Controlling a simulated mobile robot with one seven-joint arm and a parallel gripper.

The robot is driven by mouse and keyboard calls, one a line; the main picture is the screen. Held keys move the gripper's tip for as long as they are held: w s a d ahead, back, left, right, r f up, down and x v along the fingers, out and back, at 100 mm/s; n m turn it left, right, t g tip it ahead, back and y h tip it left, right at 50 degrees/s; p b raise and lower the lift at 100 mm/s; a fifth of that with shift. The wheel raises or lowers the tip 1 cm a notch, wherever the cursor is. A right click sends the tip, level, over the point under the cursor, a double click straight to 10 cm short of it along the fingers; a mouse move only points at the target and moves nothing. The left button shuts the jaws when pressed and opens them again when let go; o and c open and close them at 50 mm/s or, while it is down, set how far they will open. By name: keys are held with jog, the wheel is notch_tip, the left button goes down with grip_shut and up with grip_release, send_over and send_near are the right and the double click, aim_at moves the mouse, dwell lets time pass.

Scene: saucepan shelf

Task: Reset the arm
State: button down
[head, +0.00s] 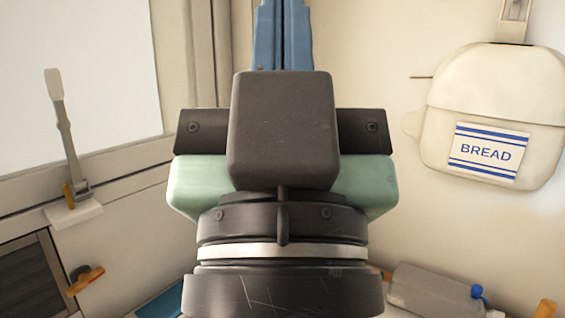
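My gripper (283,35) points up in the middle of the head view, seen from behind over its dark grey and green housing. Its two blue fingers stand side by side with only a thin dark line between them, so it looks shut. Nothing shows held between them. The very tips run out of the top of the picture. No saucepan or shelf shows in this view.
A cream bread bag (497,105) hangs on the wall at the right. A window catch (66,135) stands on the sill at the left. A grey container (435,290) and a blue-capped item (479,293) lie low at the right. My arm hides the middle.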

notch_tip(320, 180, up, 21)
jog(key=p, duration=1.8)
jog(key=shift+p, duration=0.3)
